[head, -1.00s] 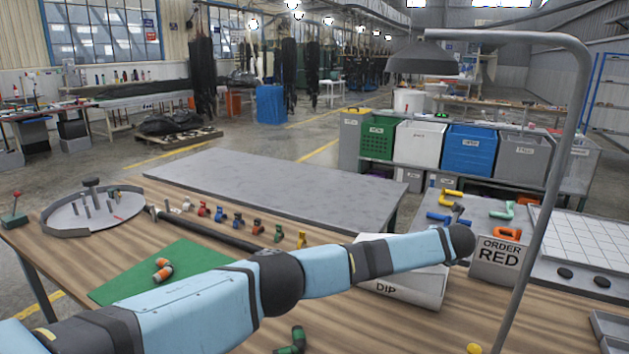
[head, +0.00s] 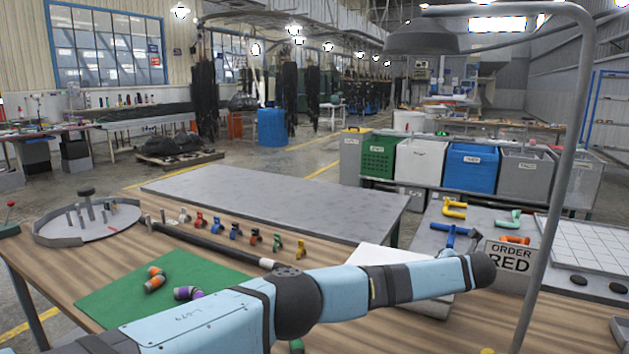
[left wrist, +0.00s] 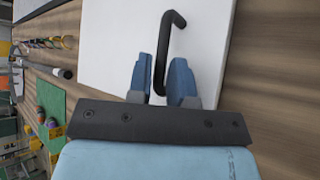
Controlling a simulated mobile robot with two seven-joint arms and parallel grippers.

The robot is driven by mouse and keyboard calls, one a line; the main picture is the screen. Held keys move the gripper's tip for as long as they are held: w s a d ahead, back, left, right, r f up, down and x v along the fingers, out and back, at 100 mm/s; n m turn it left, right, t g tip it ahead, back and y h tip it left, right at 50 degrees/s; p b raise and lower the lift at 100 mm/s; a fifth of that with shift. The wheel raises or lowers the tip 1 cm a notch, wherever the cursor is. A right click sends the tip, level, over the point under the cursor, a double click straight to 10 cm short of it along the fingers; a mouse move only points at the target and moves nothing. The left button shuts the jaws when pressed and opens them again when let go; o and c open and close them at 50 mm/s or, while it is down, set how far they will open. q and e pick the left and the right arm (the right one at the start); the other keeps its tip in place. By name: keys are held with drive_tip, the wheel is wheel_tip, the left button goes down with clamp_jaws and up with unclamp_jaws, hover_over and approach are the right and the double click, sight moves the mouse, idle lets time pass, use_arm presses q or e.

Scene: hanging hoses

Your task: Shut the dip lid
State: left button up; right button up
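The DIP box shows in the head view with its pale lid (head: 372,257), partly hidden behind my left arm. The lid looks tilted rather than flat, though the arm hides much of it. In the left wrist view the white lid (left wrist: 105,45) fills the upper middle and carries a black bar handle (left wrist: 170,22). The gripper's fingers are hidden in the head view. My right gripper is not in view.
The ORDER RED sign (head: 508,268) and a lamp post (head: 553,190) stand close right of my left arm. A grey board with hose pieces lies behind the sign. A green mat (head: 110,298) and a dark bar (head: 205,241) lie left.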

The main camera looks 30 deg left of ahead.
use_arm(q)
drive_tip(key=o, duration=0.7)
drive_tip(key=shift+w+a+f, duration=0.15)
drive_tip(key=shift+a+f, duration=0.05)
drive_tip(key=shift+a, duration=0.5)
drive_tip(key=o, duration=0.5)
drive_tip(key=shift+d, duration=0.2)
drive_tip(key=shift+r, duration=0.1)
drive_tip(key=shift+p+v, duration=0.65)
drive_tip(key=shift+v, duration=0.1)
drive_tip(key=shift+p+v, duration=1.5)
drive_tip(key=shift+v, duration=1.1)
drive_tip(key=shift+d, duration=0.15)
